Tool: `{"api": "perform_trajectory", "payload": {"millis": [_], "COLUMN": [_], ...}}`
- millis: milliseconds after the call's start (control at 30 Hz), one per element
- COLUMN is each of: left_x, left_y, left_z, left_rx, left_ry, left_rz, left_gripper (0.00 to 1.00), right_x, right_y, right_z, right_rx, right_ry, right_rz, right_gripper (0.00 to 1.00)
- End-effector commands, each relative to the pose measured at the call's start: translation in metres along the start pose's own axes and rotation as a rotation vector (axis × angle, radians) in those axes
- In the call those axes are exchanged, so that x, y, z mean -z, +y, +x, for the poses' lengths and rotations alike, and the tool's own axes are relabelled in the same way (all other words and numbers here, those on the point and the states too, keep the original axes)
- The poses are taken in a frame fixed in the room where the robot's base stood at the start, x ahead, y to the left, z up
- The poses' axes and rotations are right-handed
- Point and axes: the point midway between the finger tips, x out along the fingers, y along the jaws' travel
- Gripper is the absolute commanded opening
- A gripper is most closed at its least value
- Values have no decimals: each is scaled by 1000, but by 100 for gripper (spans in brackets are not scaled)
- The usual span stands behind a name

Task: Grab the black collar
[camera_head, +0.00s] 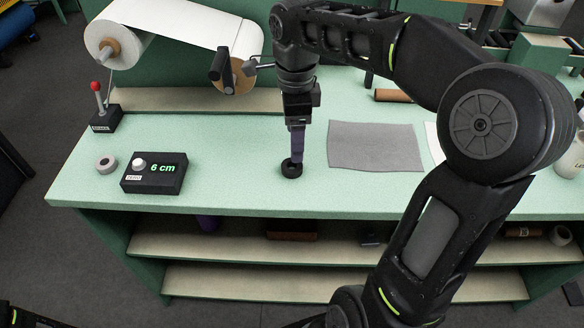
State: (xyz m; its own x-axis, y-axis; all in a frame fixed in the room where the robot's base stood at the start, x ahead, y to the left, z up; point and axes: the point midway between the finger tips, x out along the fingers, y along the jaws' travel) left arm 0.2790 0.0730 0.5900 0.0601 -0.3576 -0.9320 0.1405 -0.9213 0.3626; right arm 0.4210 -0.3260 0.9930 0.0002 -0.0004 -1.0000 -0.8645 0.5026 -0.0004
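The black collar (291,171) is a small dark ring lying on the pale green worktop, near its front edge and left of the grey cloth. My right gripper (294,157) points straight down directly above the collar, with its fingertips at or just over the ring's top. The fingers overlap each other from this angle, so I cannot tell whether they are open or shut on it. My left gripper is out of view; only dark parts of my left arm show at the bottom left corner.
A white paper roll (115,45) is at the back left. Grey cloth (375,147) lies right of the collar. Shelves (230,247) are below.

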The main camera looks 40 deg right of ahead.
Motion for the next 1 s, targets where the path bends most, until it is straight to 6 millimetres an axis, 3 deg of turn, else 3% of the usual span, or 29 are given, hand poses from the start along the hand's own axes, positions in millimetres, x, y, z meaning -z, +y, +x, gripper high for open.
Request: {"api": "perform_trajectory", "payload": {"millis": [333,733,1000], "left_x": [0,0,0], "left_y": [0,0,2], "left_z": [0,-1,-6], "left_rx": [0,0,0], "left_ry": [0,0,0], "left_rz": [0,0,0], "left_gripper": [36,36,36], "right_x": [0,-1,-4], "right_y": [0,0,-1], "right_z": [24,31,68], "right_rx": [-2,-2,-3], "right_ry": [0,1,1], "right_rz": [0,0,0], "right_gripper": [70,70,70]}}
